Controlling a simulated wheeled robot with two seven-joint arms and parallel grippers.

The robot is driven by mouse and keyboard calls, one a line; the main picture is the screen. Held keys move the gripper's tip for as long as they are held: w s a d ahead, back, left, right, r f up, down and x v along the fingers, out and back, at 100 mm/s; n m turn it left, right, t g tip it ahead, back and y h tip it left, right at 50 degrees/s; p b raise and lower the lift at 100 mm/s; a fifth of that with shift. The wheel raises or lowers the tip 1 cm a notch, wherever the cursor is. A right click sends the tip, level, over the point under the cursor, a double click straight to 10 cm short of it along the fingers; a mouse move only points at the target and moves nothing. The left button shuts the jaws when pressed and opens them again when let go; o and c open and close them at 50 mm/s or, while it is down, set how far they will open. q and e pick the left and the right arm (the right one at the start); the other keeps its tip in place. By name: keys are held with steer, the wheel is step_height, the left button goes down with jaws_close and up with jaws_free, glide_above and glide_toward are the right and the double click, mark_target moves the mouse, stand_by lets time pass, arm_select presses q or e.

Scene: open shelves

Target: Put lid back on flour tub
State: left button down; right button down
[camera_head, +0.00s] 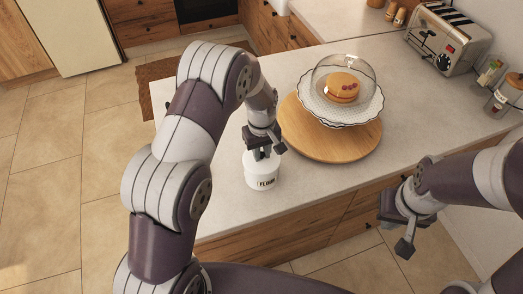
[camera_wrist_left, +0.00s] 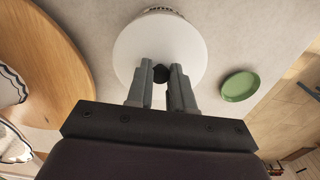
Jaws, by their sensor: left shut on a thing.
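The white flour tub (camera_head: 262,180) stands upright near the counter's front edge, its dark lettering facing the front. My left gripper (camera_head: 264,154) is directly above it, pointing down. In the left wrist view, my left gripper (camera_wrist_left: 161,72) is shut on the dark knob of the round white lid (camera_wrist_left: 150,42). The lid is over the tub's top; I cannot tell whether it is fully seated. Part of the tub's lettering shows beyond the lid's edge. My right gripper (camera_head: 398,226) is open and empty, off the counter's front edge at the right.
A round wooden board (camera_head: 310,140) lies right of the tub, bearing a scalloped plate (camera_head: 345,115) with a cake under a glass dome (camera_head: 340,68). A green dish (camera_wrist_left: 240,86) lies near the tub in the wrist view. A toaster (camera_head: 447,38) and jars stand behind right.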

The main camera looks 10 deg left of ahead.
arm_select(q)
steer(key=shift+f, duration=0.1)
stand_by(0.7)
steer(key=shift+c, duration=2.2)
jaws_free()
steer(key=shift+r+p, duration=2.7)
steer(key=shift+r, duration=0.8)
jaws_close()
steer(key=shift+f, duration=0.25)
steer(key=shift+f+b, duration=1.85)
steer(key=shift+f, duration=0.65)
